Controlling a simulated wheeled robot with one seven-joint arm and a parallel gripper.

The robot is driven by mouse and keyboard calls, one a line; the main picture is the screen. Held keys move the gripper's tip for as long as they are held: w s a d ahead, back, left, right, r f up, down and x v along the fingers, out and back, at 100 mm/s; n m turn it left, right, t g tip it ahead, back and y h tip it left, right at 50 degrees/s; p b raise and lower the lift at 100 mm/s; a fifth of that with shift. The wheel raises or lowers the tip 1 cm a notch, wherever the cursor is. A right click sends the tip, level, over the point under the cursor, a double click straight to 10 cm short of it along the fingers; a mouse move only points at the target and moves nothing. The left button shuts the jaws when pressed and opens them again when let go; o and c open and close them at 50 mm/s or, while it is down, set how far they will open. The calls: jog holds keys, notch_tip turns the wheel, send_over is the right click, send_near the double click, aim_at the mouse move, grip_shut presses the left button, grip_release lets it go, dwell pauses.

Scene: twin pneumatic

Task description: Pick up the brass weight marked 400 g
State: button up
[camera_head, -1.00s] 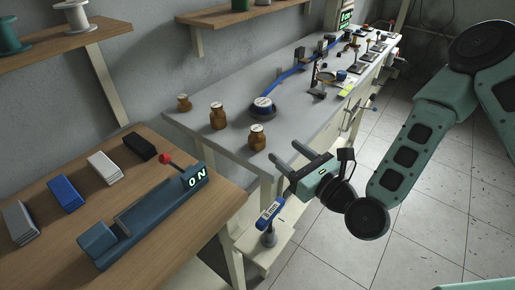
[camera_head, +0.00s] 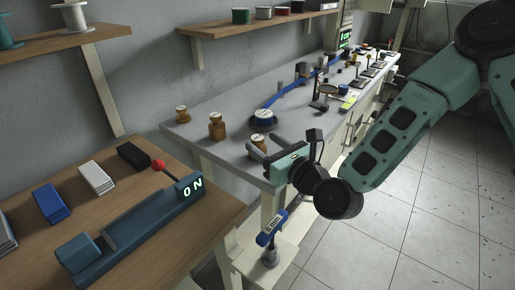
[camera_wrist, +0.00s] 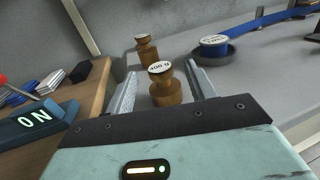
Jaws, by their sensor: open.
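The brass weight marked 400 g (camera_wrist: 164,88) shows in the wrist view between my two fingers, its label readable on its pale top. In the head view, the nearest brass weight (camera_head: 257,142) stands upright by the front left corner of the grey bench, and my fingers partly cover it. My gripper (camera_head: 261,151) is open at that weight, and it also shows in the wrist view (camera_wrist: 162,78) with gaps on both sides of the weight. I see no contact. How deep the weight sits between the fingers is hard to tell.
Another brass weight (camera_head: 217,128) stands just behind, and a smaller one (camera_head: 182,115) is farther left. A round blue-and-black item (camera_head: 263,119) lies to the right on the grey bench (camera_head: 205,106). A wooden table with a blue ON device (camera_head: 140,225) is at the left.

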aim_at(262, 141)
jog(key=x, duration=0.3)
jog(key=shift+w+a, duration=0.15)
